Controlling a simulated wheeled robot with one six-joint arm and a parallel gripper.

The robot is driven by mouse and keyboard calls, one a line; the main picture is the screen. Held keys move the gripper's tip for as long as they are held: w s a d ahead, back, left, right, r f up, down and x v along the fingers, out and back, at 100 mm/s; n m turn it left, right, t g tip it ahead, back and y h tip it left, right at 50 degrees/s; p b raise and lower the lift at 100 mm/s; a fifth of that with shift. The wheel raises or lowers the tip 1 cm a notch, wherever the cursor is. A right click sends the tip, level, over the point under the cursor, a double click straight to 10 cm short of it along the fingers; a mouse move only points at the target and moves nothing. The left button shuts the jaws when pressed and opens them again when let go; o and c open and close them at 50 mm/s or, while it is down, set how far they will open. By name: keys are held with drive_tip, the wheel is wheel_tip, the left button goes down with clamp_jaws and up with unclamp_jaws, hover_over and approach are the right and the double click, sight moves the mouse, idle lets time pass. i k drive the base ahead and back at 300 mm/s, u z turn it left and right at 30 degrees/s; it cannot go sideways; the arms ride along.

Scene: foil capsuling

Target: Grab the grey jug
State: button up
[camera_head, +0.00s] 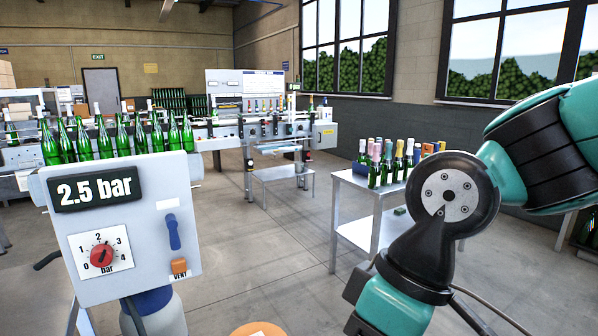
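I cannot make out a grey jug for sure in the head view. A rounded pale grey vessel with a dark blue top (152,312) shows below the control box, cut off by the bottom edge; I cannot tell whether it is a jug. My teal and black arm fills the right side, and its lower part runs out of the bottom edge. My gripper is not in view.
A grey control box (135,230) reading 2.5 bar stands at left, with green bottles (120,137) behind it. A small table (350,184) holds several foil-topped bottles. An orange round surface (258,329) shows at the bottom. The middle floor is clear.

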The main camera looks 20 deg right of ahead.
sight(298, 166)
drive_tip(key=z, duration=1.4)
drive_tip(key=i, duration=3.2)
drive_tip(key=u, duration=2.15)
drive_tip(key=i, duration=4.55)
drive_tip(key=z, duration=0.05)
